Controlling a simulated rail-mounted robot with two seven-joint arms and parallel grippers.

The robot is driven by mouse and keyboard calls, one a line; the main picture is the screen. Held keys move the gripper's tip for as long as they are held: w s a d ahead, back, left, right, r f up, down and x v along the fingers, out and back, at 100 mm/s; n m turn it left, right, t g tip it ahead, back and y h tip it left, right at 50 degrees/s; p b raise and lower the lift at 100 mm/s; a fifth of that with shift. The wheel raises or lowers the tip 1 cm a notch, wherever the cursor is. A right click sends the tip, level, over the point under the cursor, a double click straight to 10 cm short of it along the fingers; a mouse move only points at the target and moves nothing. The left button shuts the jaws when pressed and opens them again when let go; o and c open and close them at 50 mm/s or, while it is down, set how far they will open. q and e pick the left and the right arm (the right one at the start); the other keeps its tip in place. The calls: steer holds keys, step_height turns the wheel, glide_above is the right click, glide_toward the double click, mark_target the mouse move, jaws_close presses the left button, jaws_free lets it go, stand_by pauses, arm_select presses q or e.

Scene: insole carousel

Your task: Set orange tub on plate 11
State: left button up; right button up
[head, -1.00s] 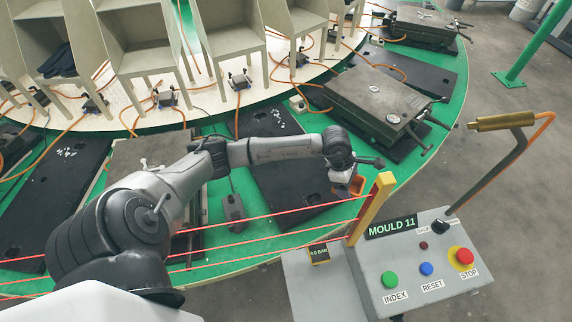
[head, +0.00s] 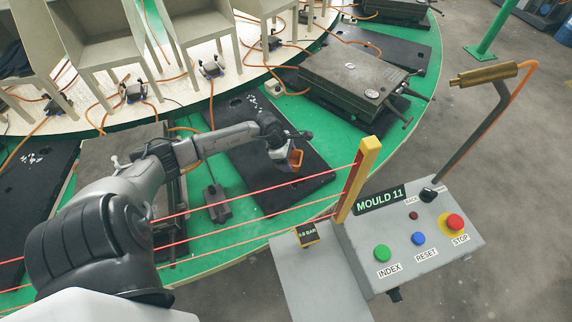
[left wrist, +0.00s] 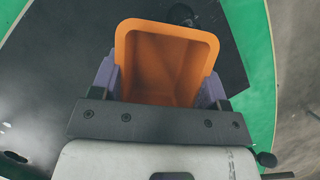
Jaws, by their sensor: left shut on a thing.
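The orange tub (head: 296,159) is a small open box, seen from above as empty in the left wrist view (left wrist: 165,62). My left gripper (left wrist: 160,85) is shut on it, with a purple finger on each side. In the head view my left gripper (head: 287,156) holds the tub over a black plate (head: 245,125) on the green turntable. The plate also shows under the tub in the left wrist view (left wrist: 60,60). I cannot tell whether the tub touches the plate. My right gripper is not in view.
A grey console (head: 345,270) with green, blue and red buttons stands at the front right. A yellow post (head: 358,180) with red beams runs along the turntable's front edge. A closed metal mould (head: 355,75) sits behind right of the plate.

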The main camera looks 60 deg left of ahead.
arm_select(q)
steer(key=shift+s+a+f, duration=0.2)
steer(key=shift+a+f, duration=0.05)
steer(key=shift+a, duration=0.05)
steer(key=shift+f, duration=2)
steer(key=shift+b, duration=0.35)
steer(key=shift+f, duration=0.2)
steer(key=o, duration=0.9)
steer(key=shift+r, duration=0.1)
